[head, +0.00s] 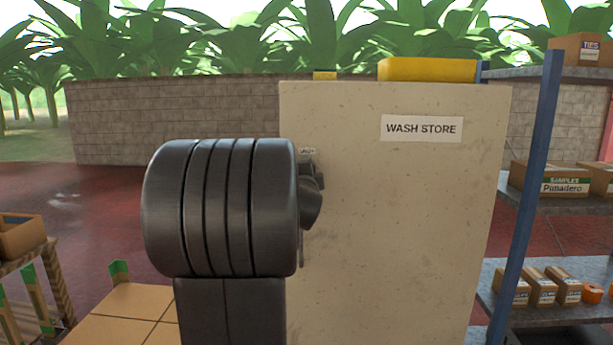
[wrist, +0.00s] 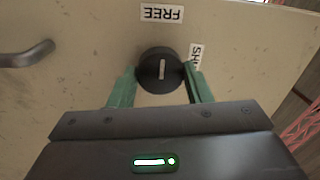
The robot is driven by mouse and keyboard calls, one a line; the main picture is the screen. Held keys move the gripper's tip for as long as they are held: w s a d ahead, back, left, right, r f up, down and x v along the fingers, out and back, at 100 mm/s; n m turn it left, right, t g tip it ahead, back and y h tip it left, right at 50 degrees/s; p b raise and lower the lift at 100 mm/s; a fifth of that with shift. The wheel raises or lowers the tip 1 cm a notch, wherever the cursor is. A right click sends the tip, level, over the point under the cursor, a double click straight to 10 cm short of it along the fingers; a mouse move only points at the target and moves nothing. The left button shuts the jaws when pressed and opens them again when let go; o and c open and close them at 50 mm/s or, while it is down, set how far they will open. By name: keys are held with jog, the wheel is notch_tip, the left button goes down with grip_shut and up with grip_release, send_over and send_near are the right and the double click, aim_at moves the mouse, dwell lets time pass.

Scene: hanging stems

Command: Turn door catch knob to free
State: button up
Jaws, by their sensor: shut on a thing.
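The catch knob (wrist: 154,82) is a dark round disc on the beige door (wrist: 90,72) in the wrist view. Its white mark is roughly vertical in the picture and lines up with the FREE label (wrist: 162,13) above it. A second label, partly hidden and starting with SH (wrist: 195,56), is to the right of the knob. My gripper (wrist: 160,72) has its green fingers on either side of the knob and is shut on it. In the head view the door (head: 400,220) bears a WASH STORE sign (head: 421,128), and my arm hides the knob.
A metal handle (wrist: 28,55) is on the door at the left in the wrist view. In the head view a blue-posted shelf (head: 535,180) with boxes stands right of the door. A yellow thing (head: 427,70) shows above the door, and a brown box (head: 20,236) is at far left.

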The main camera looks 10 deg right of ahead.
dwell(0.4)
jog(key=o, duration=1)
jog(key=v, duration=1.4)
jog(key=shift+f, duration=0.1)
jog(key=shift+w, duration=0.1)
jog(key=x, duration=1.3)
jog(key=shift+w+d, duration=0.15)
jog(key=shift+w, duration=0.25)
